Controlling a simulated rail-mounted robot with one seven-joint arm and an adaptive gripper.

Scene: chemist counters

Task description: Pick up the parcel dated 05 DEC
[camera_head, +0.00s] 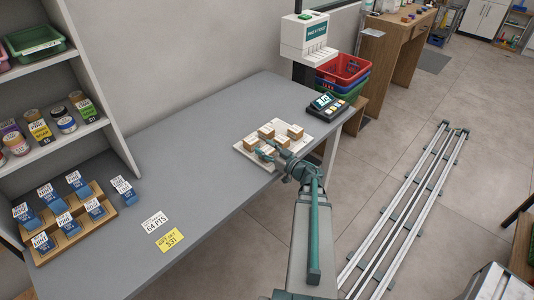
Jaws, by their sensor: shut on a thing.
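Several small brown parcels with white labels stand on a white tray (243,149) at the right part of the grey counter. One parcel (295,132) is at the tray's right side and another (266,131) is at its back. Their dates are too small to read, so I cannot tell which is 05 DEC. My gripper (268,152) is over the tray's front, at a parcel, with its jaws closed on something. The arm hides part of the tray, and what is held is mostly hidden.
Blue labelled boxes (77,181) stand in a wooden rack at left.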

